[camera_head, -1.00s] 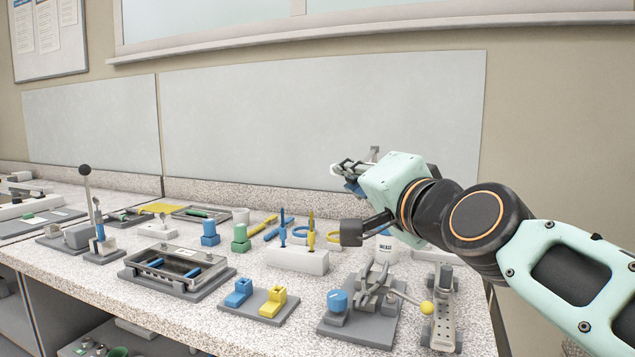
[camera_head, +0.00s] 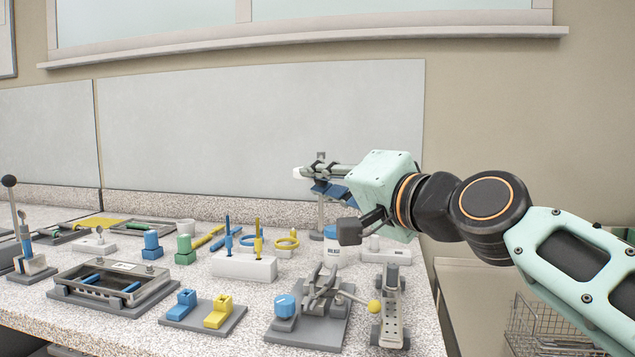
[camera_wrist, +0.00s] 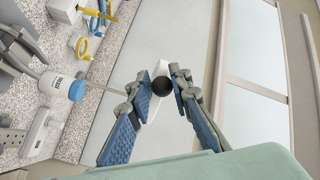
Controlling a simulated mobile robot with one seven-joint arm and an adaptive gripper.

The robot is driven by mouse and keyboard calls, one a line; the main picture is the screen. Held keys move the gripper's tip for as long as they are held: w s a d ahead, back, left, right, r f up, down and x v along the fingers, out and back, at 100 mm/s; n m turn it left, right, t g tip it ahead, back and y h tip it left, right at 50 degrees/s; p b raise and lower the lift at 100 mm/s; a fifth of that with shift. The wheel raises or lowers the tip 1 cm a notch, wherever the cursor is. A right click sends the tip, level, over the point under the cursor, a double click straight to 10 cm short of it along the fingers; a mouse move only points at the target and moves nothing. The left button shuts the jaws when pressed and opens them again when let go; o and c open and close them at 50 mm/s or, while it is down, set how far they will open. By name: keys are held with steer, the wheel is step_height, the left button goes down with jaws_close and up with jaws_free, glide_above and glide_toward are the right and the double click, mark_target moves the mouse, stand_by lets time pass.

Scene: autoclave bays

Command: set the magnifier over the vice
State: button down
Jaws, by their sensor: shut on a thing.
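My gripper (camera_head: 318,180) is raised above the back of the bench, its fingers pointing left. In the wrist view its blue-padded fingers (camera_wrist: 163,90) are closed around a white piece with a dark round end (camera_wrist: 162,86), which seems to be part of the magnifier. In the head view a white end (camera_head: 301,172) sticks out past the fingers, and a thin grey post (camera_head: 320,212) stands below. I cannot tell whether the post joins the held piece. No vice is clearly recognisable; a grey clamp device (camera_head: 320,295) with a yellow-balled lever stands at the front right.
A white jar with a blue lid (camera_head: 335,243) stands below my gripper. A white rack (camera_head: 244,266) holds blue and yellow tools. A perforated grey rail (camera_head: 391,318) is near the bench's right edge. A grey tray (camera_head: 112,284) and a blue-and-yellow block plate (camera_head: 203,313) lie to the left.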

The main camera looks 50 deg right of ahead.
steer(key=shift+s+d+r, duration=0.3)
steer(key=shift+d+r, duration=0.05)
steer(key=shift+r, duration=0.05)
steer(key=c, duration=1.8)
jaws_free()
steer(key=shift+s, duration=0.15)
steer(key=shift+f, duration=0.15)
steer(key=v, duration=1.2)
steer(key=shift+f, duration=0.1)
